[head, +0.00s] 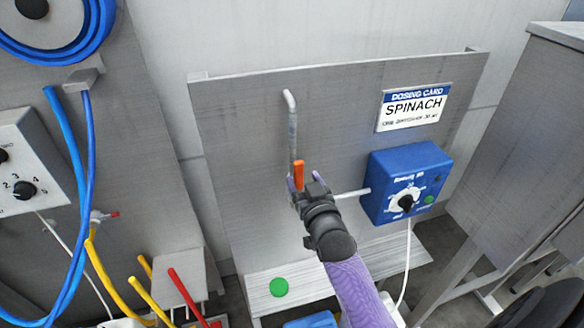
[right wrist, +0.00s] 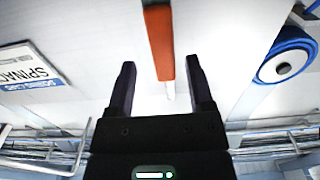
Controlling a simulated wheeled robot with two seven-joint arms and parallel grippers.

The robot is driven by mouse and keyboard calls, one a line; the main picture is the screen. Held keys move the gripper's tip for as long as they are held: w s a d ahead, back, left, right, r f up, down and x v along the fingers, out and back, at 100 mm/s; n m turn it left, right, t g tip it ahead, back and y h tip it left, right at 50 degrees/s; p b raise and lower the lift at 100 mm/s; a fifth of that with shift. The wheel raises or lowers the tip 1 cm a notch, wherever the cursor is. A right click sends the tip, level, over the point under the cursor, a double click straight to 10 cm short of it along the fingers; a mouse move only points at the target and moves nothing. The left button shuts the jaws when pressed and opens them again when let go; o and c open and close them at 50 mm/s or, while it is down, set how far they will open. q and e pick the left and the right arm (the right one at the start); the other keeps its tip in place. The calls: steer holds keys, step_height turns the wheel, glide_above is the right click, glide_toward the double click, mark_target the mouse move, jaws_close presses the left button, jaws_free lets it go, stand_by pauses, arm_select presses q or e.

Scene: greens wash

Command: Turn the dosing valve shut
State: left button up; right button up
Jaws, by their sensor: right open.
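The dosing valve's orange lever (head: 298,174) stands roughly upright at the lower end of a bent grey pipe (head: 291,125) on the grey panel. My right gripper (head: 303,182) is at the lever, with its arm coming up from below. In the right wrist view the orange lever (right wrist: 159,42) comes down between the two dark fingers of my open right gripper (right wrist: 160,66), with a visible gap on each side. I cannot tell how deep it sits between them. The gripper hides the valve body in the head view. My left gripper is out of view.
A blue dosing box (head: 405,185) with a dial is close right of my right arm, under the SPINACH dosing card (head: 415,106). A white tube joins it from the valve side. Blue hose (head: 73,170) hangs at the left.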

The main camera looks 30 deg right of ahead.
mark_target(300, 176)
steer(key=w, duration=0.2)
steer(key=shift+w+r, duration=0.1)
steer(key=shift+w, duration=0.2)
steer(key=shift+w+d, duration=0.25)
steer(key=shift+w, duration=0.05)
jaws_close()
stand_by(1.0)
